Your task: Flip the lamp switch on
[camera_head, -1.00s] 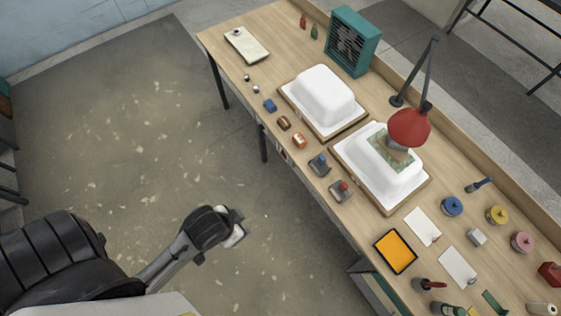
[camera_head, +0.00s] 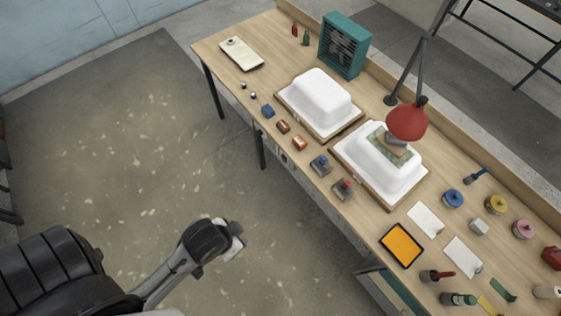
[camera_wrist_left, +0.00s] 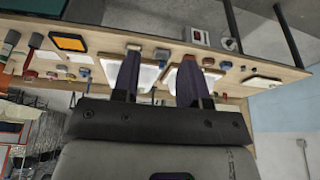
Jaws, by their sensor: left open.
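The desk lamp (camera_head: 407,121) has a red shade on a grey jointed arm and hangs over the right white tub shell (camera_head: 375,172). A small plate (camera_head: 284,158) is on the bench's front edge; in the left wrist view, a pale plate (camera_wrist_left: 200,38) with a small red part shows on that edge. Its switch position is too small to tell. My left gripper (camera_head: 236,240) is over the floor in front of the bench, apart from it. In the left wrist view its two fingers (camera_wrist_left: 160,60) are spread and empty. My right gripper is not in view.
The wooden bench (camera_head: 228,62) also carries a left white tub shell (camera_head: 318,100), a teal fan (camera_head: 343,45), small blocks along the front, an orange tray (camera_head: 401,245) and several paint pots. The floor (camera_head: 120,150) before the bench is clear.

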